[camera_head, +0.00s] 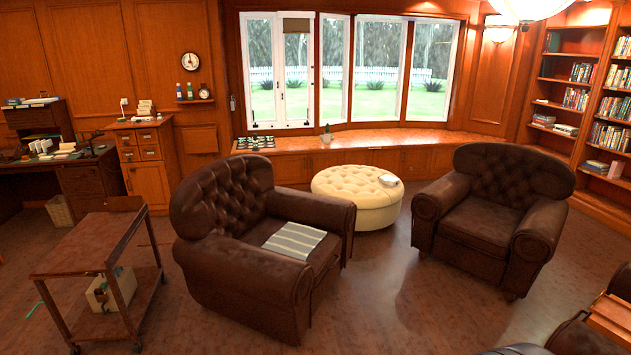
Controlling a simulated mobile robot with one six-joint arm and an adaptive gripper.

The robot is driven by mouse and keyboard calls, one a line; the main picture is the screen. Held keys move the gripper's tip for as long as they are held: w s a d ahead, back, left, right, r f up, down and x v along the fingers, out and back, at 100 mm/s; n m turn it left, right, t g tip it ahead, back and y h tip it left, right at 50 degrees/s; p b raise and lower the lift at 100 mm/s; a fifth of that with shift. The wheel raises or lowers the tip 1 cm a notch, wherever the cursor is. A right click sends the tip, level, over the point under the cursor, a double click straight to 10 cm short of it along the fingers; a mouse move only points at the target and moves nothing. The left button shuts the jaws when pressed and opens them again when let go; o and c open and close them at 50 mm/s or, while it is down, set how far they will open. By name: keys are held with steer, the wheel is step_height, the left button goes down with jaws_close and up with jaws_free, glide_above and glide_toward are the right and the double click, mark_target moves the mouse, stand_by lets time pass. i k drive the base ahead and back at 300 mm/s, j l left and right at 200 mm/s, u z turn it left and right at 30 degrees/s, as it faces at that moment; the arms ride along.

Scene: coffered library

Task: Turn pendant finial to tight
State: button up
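A glowing white pendant bowl (532,7) hangs at the top right, cut off by the upper edge of the picture. A small dark knob, which looks like the pendant finial (524,26), shows at the bowl's lowest point. It is too small to tell whether it sits tight or loose. My gripper is not in view.
Two brown leather armchairs (250,245) (493,213) flank a round cream tufted ottoman (357,198). A wooden cart (90,246) stands at left. Bookshelves (570,95) line the right wall. Open floor (400,300) lies between the chairs. Furniture partly shows at bottom right.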

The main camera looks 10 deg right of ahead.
mark_target(526, 28)
steer(key=i+l+z, duration=0.1)
steer(key=i+z, duration=0.2)
steer(key=i, duration=0.2)
steer(key=i+z, duration=0.35)
steer(key=i, duration=0.15)
steer(key=i+j+z, duration=0.15)
steer(key=i+z, duration=0.15)
steer(key=i, duration=0.15)
steer(key=i+j+z, duration=0.3)
steer(key=i, duration=0.2)
